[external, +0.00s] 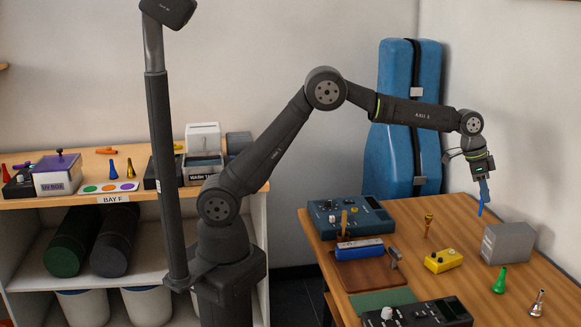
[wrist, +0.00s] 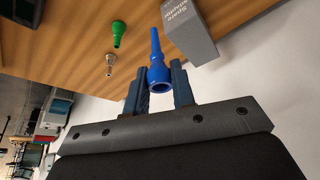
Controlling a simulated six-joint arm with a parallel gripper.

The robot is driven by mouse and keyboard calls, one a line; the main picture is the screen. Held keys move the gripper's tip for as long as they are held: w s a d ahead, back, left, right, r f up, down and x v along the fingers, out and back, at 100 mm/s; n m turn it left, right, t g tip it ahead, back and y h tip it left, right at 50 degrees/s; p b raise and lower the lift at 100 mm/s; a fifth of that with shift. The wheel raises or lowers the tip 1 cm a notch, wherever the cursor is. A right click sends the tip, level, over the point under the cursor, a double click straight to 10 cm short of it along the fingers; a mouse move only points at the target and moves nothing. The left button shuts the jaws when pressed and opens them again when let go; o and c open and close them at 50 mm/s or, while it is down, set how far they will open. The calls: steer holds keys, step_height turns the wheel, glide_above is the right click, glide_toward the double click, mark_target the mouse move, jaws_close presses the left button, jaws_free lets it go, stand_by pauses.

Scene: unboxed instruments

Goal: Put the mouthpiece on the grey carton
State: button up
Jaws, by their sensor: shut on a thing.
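My gripper (external: 484,189) is shut on a blue mouthpiece (external: 480,209) and holds it above the right-hand table. In the wrist view the blue mouthpiece (wrist: 156,50) sits between the two fingers (wrist: 160,84), its wide cup end at the fingers and its narrow end pointing away. The grey carton (external: 508,243) stands on the table, to the right of and below the gripper in the external view. In the wrist view the carton (wrist: 190,32) shows printed lettering and lies just right of the mouthpiece. Its top looks bare in the external view.
A green mouthpiece (external: 499,281) and a silver one (external: 536,304) stand in front of the carton. A gold mouthpiece (external: 428,226) and a yellow pedal (external: 443,260) are to its left. A blue instrument case (external: 402,120) stands behind the table (external: 462,215).

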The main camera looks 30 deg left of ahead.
steer(key=s+d+r+n, duration=0.1)
steer(key=s+d+r, duration=0.3)
steer(key=r, duration=0.1)
steer(key=shift+t, duration=0.4)
steer(key=shift+w+a+f, duration=0.2)
steer(key=shift+w+f, duration=2.55)
steer(key=shift+w, duration=0.15)
steer(key=shift+w+a+f, duration=0.2)
steer(key=shift+w+f, duration=2.55)
steer(key=shift+w, duration=0.15)
steer(key=o, duration=1)
steer(key=shift+f, duration=0.1)
steer(key=shift+n, duration=0.3)
steer(key=v, duration=1.2)
